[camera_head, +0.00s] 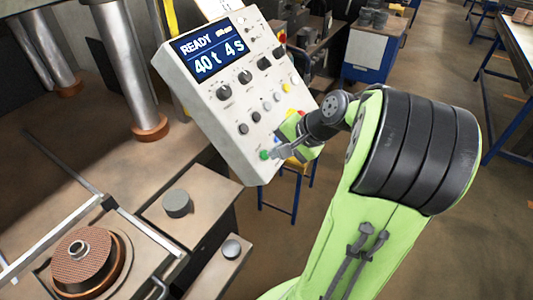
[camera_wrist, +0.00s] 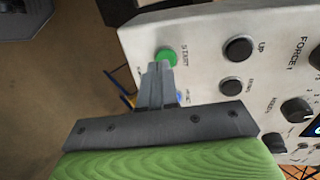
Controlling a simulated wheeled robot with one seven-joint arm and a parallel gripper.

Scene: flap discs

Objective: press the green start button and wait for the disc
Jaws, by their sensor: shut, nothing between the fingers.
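The green start button (camera_head: 264,155) is at the lower left corner of the white control panel (camera_head: 238,130) in the head view. In the wrist view the green button (camera_wrist: 167,56) sits beside the word START. My gripper (camera_wrist: 158,68) is shut and empty, its fingertips right at the button's lower edge; I cannot tell whether they touch it. The panel display (camera_head: 208,52) reads READY and 40 t 4 s. A brown disc (camera_head: 82,255) with a metal ring at its centre lies on the press table at the lower left.
A grey cylinder (camera_head: 177,203) and a smaller knob (camera_head: 231,249) stand on plates right of the disc. Black UP (camera_wrist: 238,49) and other buttons lie close to the start button. A blue-legged stool (camera_head: 293,190) stands behind the panel.

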